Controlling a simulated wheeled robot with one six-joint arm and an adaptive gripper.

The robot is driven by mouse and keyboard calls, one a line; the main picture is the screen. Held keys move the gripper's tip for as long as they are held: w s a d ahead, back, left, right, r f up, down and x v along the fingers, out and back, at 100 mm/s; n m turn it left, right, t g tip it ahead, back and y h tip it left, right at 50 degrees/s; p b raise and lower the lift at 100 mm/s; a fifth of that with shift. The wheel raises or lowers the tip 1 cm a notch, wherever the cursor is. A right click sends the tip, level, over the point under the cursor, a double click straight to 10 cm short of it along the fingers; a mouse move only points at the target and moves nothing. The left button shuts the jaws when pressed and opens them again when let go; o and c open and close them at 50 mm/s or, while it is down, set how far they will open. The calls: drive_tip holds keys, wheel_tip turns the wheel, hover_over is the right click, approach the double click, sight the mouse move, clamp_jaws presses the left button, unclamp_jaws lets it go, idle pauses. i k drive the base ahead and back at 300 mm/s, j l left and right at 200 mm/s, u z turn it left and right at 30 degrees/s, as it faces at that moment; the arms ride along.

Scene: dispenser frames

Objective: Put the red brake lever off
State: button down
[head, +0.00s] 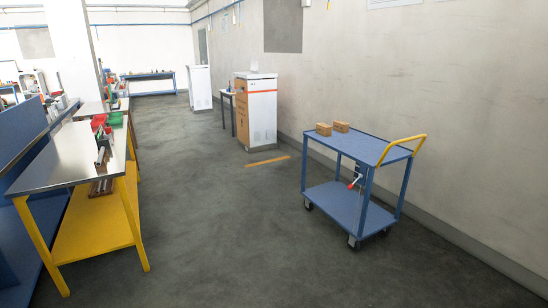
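A small red brake lever (351,186) shows on the blue trolley (345,146), low on its near side between the two shelves, beside a leg. A white part sits just above the lever. The lever is small in the view, and I cannot tell which setting it is in. The trolley stands on black castors to the right of the middle, near the wall, with a yellow push handle (411,141) at its right end. My gripper is not in view.
Two brown boxes (324,129) lie on the trolley's top. A workbench with yellow legs (129,207) stands at the left. An orange-and-white cabinet (262,112) stands behind, by the wall. The grey floor (225,220) between bench and trolley is clear.

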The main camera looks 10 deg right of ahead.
sight(350, 187)
drive_tip(key=i+z, duration=0.1)
drive_tip(key=i, duration=0.85)
drive_tip(key=i+j+z, duration=0.15)
drive_tip(key=i, duration=0.8)
drive_tip(key=i+j+z, duration=0.25)
drive_tip(key=i+z, duration=0.2)
drive_tip(key=i+j+z, duration=0.45)
drive_tip(key=i, duration=0.15)
drive_tip(key=i+j+z, duration=0.4)
drive_tip(key=j, duration=0.15)
